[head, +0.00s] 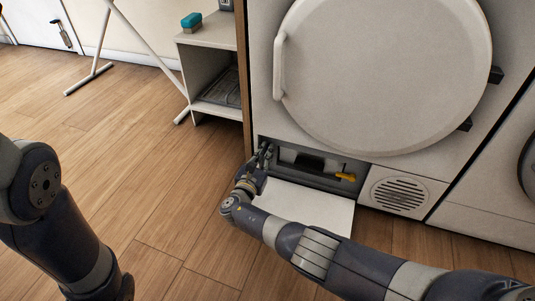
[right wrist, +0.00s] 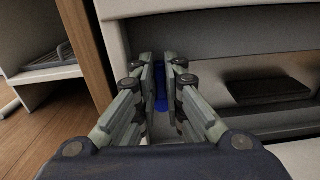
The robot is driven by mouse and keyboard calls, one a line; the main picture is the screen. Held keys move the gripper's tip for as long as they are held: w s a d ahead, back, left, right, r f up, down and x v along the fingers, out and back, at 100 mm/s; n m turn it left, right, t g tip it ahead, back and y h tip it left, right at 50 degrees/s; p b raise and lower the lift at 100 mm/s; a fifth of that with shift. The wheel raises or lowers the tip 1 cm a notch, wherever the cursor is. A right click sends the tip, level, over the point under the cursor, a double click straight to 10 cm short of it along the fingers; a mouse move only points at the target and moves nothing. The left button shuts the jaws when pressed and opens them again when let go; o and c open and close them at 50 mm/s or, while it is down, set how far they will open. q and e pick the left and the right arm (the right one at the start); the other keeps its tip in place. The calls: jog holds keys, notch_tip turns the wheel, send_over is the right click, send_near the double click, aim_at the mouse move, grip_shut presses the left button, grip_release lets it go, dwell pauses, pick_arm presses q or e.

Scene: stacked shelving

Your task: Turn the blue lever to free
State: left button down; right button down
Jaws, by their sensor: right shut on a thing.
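The blue lever (right wrist: 161,88) shows as a narrow upright blue strip between the fingers in the right wrist view. It sits at the left end of an open recess low in the front of a white machine (head: 262,100) with a round door. My right gripper (right wrist: 161,75) is shut on the blue lever, and its fingers hide most of it. In the head view my right gripper (head: 262,158) reaches into the left end of the recess, and the lever cannot be made out there. My left arm shows at the left edge of the head view, but its gripper is out of frame.
A white flap (head: 310,207) hangs open below the recess, under my right arm. A yellow handle (head: 346,177) and a dark block (head: 309,163) are inside the recess. A wooden panel and a low shelf (head: 205,38) stand to the left.

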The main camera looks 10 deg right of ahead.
jog(key=shift+w+n, duration=0.15)
jog(key=shift+n, duration=0.25)
jog(key=c, duration=1.7)
grip_release()
jog(key=shift+a, duration=0.1)
